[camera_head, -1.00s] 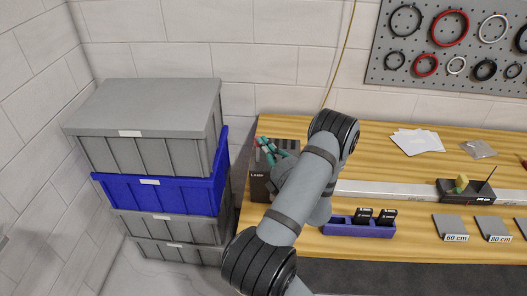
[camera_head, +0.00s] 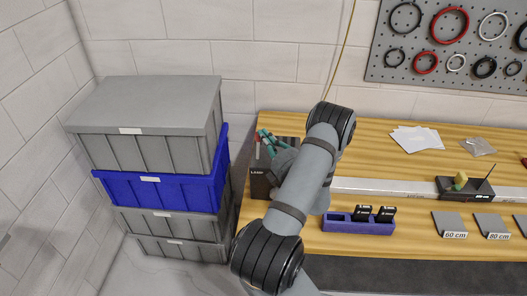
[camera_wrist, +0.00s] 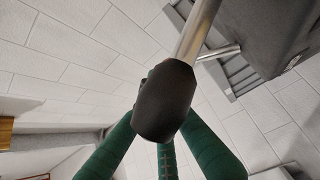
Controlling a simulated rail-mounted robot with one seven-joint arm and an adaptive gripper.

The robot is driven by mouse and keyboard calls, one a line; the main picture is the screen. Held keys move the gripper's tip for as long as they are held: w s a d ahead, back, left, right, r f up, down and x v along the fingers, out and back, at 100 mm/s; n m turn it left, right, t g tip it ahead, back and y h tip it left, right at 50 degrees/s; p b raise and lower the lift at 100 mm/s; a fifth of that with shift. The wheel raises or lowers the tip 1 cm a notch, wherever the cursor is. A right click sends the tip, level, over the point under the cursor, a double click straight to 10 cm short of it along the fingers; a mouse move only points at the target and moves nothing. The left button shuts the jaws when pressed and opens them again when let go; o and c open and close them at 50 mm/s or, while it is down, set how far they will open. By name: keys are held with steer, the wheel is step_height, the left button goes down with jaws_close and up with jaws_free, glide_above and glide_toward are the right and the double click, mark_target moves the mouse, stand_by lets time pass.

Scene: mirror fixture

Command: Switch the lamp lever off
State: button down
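The dark lamp box (camera_head: 262,184), with a white label on its front, stands at the left end of the wooden workbench. My gripper (camera_head: 265,137) has teal fingers and is over the top of this box; my arm hides part of both. In the wrist view the lamp lever is a metal rod with a rounded black knob (camera_wrist: 163,103). The knob is in front of my green fingers (camera_wrist: 165,135) and covers their tips. The fingers come up on both sides and behind the knob. Whether they press on it is hidden.
Grey and blue crates (camera_head: 160,195) are stacked left of the workbench (camera_head: 400,240). A purple holder (camera_head: 345,226) with black pieces stands right of my arm. A silver rail (camera_head: 390,187) runs along the bench. The wall is close behind.

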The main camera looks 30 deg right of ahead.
steer(key=s+r+b, duration=0.1)
steer(key=s+r, duration=0.4)
steer(key=s, duration=0.8)
steer(key=shift+d, duration=0.15)
steer(key=w+f, duration=0.1)
steer(key=w, duration=0.3)
steer(key=w+f, duration=0.2)
steer(key=w, duration=0.2)
steer(key=w+f+p, duration=0.1)
steer(key=w+f, duration=0.1)
steer(key=w, duration=0.3)
steer(key=shift+a, duration=0.2)
steer(key=shift+s, duration=0.1)
